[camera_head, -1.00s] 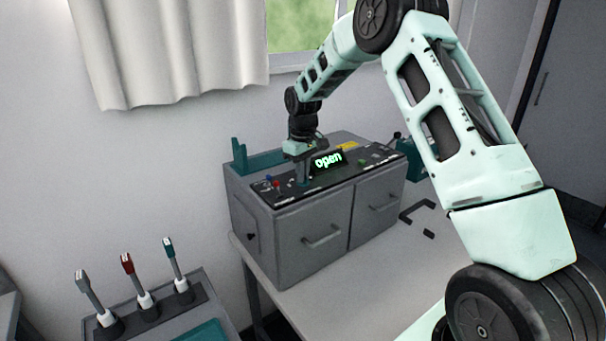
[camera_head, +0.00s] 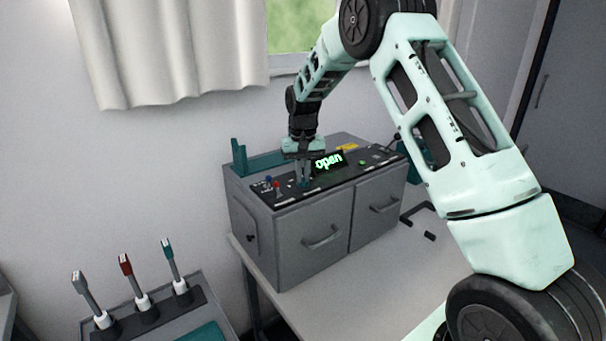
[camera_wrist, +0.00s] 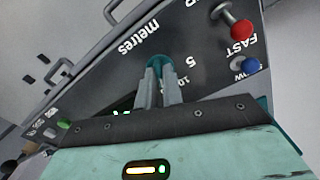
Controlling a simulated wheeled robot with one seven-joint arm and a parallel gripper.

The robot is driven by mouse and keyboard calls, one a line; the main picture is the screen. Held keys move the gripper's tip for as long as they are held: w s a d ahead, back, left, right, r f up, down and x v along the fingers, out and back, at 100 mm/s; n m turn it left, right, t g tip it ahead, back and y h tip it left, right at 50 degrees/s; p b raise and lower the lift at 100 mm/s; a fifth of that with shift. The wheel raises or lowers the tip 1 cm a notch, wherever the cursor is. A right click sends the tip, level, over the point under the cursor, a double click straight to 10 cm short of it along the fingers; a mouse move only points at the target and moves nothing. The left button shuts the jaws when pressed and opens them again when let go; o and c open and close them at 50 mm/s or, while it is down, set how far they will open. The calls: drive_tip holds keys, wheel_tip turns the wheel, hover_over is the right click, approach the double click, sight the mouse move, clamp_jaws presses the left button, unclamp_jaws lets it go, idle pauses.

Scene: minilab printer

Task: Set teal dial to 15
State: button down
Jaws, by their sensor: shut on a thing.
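The teal dial (camera_wrist: 157,62) sits on the printer's black control panel, beside the printed "metres", "5" and "10" marks in the wrist view. My gripper (camera_wrist: 161,78) points down at the panel with its two grey fingers closed around the dial.
A red-knobbed lever (camera_wrist: 240,29) and a blue knob (camera_wrist: 251,64) stand near the dial, by the "FAST" label. The grey printer (camera_head: 302,238) has two front drawers with handles.

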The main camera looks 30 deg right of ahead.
drive_tip(key=shift+w+r, duration=0.1)
idle(0.3)
drive_tip(key=c, duration=1.5)
unclamp_jaws()
drive_tip(key=shift+c, duration=0.2)
wheel_tip(320, 180, up, 17)
drive_tip(key=b, duration=0.3)
drive_tip(key=shift+r+b, duration=0.2)
drive_tip(key=shift+b, duration=0.1)
